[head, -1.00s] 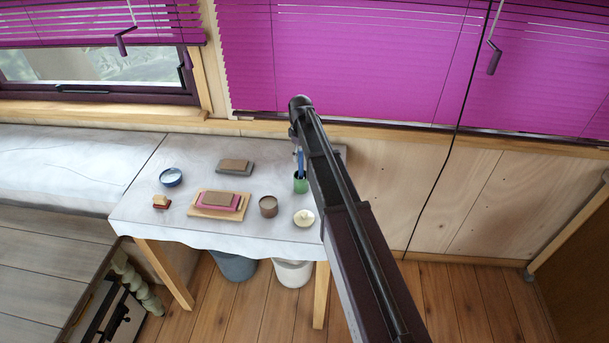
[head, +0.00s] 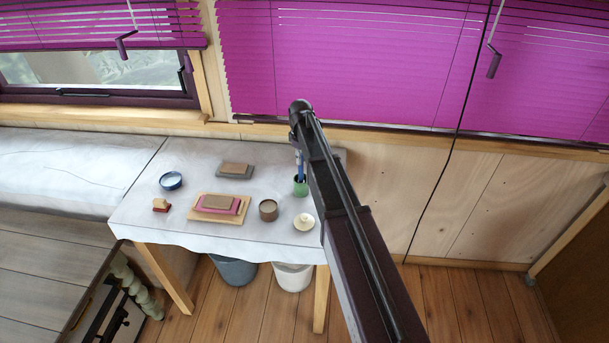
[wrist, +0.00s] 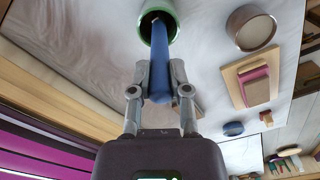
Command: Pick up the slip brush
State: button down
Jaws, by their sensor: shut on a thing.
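The slip brush shows its blue handle (wrist: 158,62) in the wrist view. The handle runs out of the mouth of a green cup (wrist: 150,18), and its lower end is hidden inside. My gripper (wrist: 161,78) is shut on the handle, with one finger on each side. In the head view, a bit of the blue brush (head: 299,160) shows above the green cup (head: 300,187) on the table, just left of my arm.
The white-covered table (head: 150,215) also holds a brown cup (head: 268,209), a cream dish (head: 304,222), a wooden board (head: 203,215) with blocks, and a blue bowl (head: 171,180). Purple blinds (head: 350,60) hang behind. Two buckets stand under the table.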

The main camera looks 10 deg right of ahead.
dwell(0.4)
notch_tip(320, 180, up, 10)
jog(key=p, duration=1)
dwell(0.8)
jog(key=shift+w, duration=0.2)
dwell(0.9)
jog(key=shift+a, duration=0.1)
jog(key=s+a, duration=0.9)
jog(key=a, duration=0.4)
